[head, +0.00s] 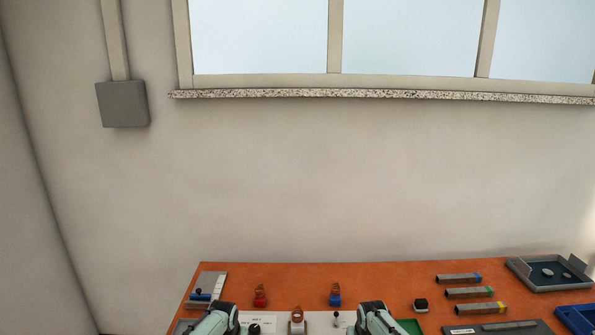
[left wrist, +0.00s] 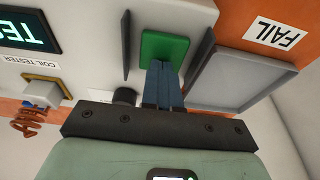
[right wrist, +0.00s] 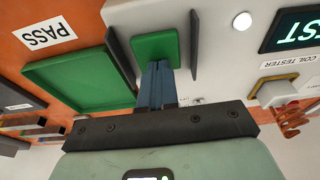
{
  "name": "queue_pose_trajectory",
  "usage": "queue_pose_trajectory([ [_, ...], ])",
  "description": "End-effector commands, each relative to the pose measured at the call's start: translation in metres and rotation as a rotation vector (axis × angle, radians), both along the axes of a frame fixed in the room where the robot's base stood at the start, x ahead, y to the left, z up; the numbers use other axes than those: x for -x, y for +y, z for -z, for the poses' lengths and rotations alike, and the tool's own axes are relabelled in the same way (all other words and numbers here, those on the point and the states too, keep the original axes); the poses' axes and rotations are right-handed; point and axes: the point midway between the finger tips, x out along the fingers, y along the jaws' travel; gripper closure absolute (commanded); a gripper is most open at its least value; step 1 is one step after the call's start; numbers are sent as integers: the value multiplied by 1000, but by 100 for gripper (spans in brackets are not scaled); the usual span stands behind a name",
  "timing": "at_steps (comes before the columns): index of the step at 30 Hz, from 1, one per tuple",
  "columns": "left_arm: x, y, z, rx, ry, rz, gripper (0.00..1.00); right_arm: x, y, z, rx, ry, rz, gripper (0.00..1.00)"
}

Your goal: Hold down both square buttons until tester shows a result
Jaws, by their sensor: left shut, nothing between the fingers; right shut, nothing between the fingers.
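In the left wrist view a green square button (left wrist: 165,47) sits on the light tester housing (left wrist: 100,62) between two dark upright guards. My left gripper (left wrist: 162,68) is shut and empty, its fingertips at the button's face. In the right wrist view a second green square button (right wrist: 155,46) sits between similar guards. My right gripper (right wrist: 157,68) is shut and empty, its fingertips at that button. I cannot tell how far either button is pressed. The tester's display (left wrist: 28,32) shows green letters, partly cut off; its other end shows in the right wrist view (right wrist: 298,30).
A grey tray (left wrist: 240,80) lies by a FAIL label (left wrist: 277,32), a green tray (right wrist: 80,78) by a PASS label (right wrist: 44,34). A white round lamp (right wrist: 242,21) is on the housing. Coils, bars and bins stand on the orange table (head: 390,275).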

Motion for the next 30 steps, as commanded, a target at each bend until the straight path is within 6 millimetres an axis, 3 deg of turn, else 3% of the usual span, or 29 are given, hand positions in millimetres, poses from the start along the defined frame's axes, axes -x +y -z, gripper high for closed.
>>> queue_pose_trajectory([
  [18, 1, 0, 2, 0, 3, 0, 100, 1, 0, 0, 0, 3, 0, 100],
  [30, 1, 0, 1, 0, 3, 0, 100, 0, 0, -29, 0, 1, 0, 100],
])
